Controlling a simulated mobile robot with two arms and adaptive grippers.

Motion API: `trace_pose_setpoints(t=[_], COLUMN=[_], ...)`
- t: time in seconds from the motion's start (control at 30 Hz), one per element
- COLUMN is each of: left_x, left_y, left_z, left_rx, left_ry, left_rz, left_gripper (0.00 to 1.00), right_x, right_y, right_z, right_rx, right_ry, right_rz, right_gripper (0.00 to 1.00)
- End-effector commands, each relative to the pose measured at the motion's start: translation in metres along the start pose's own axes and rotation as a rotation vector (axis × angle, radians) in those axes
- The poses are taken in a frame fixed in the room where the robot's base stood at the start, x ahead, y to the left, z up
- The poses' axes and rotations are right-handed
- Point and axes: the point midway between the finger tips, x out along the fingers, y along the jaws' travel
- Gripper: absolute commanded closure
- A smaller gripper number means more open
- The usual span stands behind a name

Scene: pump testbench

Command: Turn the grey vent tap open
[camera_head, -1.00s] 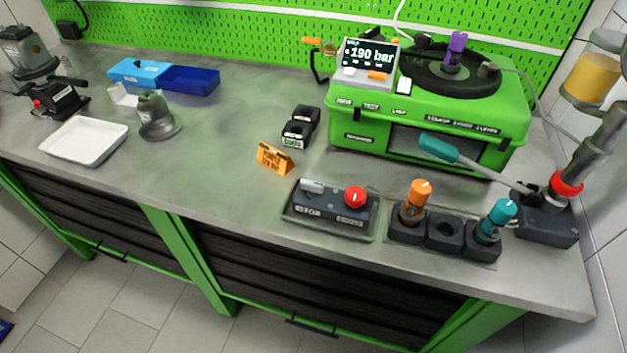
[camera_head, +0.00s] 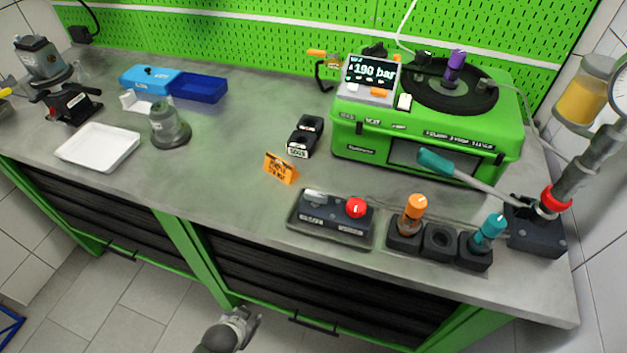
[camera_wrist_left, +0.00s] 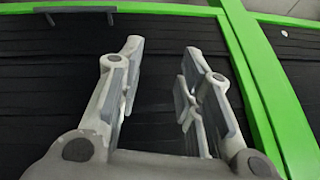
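The green test bench (camera_head: 430,135) stands at the back right, its display (camera_head: 370,73) reading about 190 bar. My left gripper (camera_head: 247,322) is at the bottom of the head view, low in front of the drawers and far from the bench. In the left wrist view my left gripper (camera_wrist_left: 165,65) has its fingers apart, with nothing between them. My right gripper is not in view.
A box with a red button (camera_head: 355,208), an orange-handled tool (camera_head: 415,210), a teal-handled tool (camera_head: 488,232) and a teal-gripped lever (camera_head: 440,163) stand before the bench. An orange sign (camera_head: 280,168) stands mid-table.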

Motion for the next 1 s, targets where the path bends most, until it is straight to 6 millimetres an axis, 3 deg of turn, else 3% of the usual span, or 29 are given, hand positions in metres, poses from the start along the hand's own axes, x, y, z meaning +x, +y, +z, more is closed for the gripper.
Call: trace_pose_setpoints(t=[0.03,0.1,0.3,0.4,0.67,0.73,0.87,1.0], left_x=[-0.022,-0.048,-0.133,-0.172,-0.252,-0.277,-0.292,-0.326], left_y=[-0.007,-0.016,-0.039,-0.048,-0.064,-0.072,-0.077,-0.074], left_z=[-0.026,-0.055,-0.126,-0.15,-0.19,-0.225,-0.284,-0.352], left_rx=[0.008,0.02,0.041,0.047,0.055,0.104,0.238,0.41], left_ry=[0.032,0.069,0.172,0.214,0.306,0.407,0.591,0.814], left_rz=[-0.012,-0.03,-0.081,-0.104,-0.151,-0.201,-0.301,-0.429], left_gripper=[0.67,0.67,0.67,0.67,0.67,0.67,0.67,0.67], right_x=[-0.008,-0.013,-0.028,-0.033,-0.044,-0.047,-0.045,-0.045], right_y=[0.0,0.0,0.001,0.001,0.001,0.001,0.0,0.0], right_z=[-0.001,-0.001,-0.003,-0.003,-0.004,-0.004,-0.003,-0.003], right_rx=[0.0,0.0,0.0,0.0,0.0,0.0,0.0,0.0], right_ry=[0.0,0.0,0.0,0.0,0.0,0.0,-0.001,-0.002], right_rz=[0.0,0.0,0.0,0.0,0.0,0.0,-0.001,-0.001], right_gripper=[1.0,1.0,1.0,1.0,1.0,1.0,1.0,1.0])
